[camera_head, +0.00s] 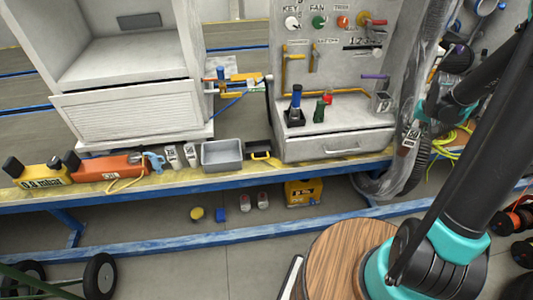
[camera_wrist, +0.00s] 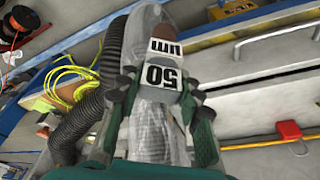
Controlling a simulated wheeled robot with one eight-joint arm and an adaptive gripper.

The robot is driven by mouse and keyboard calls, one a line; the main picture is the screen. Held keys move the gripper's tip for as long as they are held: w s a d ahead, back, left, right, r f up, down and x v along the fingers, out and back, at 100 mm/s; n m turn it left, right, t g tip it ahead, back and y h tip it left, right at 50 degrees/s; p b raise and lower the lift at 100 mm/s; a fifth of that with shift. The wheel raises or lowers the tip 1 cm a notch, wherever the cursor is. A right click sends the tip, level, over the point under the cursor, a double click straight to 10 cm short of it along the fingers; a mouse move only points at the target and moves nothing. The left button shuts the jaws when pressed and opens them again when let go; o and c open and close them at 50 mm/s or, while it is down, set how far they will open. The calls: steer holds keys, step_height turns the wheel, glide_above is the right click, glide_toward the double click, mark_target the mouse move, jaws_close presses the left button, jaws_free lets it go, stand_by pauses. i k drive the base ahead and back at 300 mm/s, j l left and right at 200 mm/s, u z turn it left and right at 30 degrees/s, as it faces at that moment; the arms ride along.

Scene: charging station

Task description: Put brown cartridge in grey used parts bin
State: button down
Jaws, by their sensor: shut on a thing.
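My gripper (camera_wrist: 155,100) is shut on a cartridge (camera_wrist: 163,72) with a white label reading "50 µm" in the wrist view. The bin looks empty.
Two labelled cartridges (camera_head: 181,156) stand left of the bin. Orange (camera_head: 108,166) and yellow (camera_head: 40,177) cases lie further left. The cabinet with a drawer (camera_head: 333,146) stands between the bin and my gripper. A clear-wrapped hose (camera_head: 390,178) hangs close to my gripper.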

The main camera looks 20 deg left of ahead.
mark_target(222, 156)
steer(key=k+j, duration=0.15)
steer(key=j, duration=0.2)
steer(key=k+j, duration=0.1)
steer(key=j, duration=0.3)
steer(key=k+j, duration=0.15)
steer(key=j, duration=0.2)
steer(key=k+j, duration=0.15)
steer(key=j, duration=0.25)
steer(key=k+j, duration=0.15)
steer(key=j, duration=0.2)
steer(key=k+j, duration=0.1)
steer(key=j, duration=0.3)
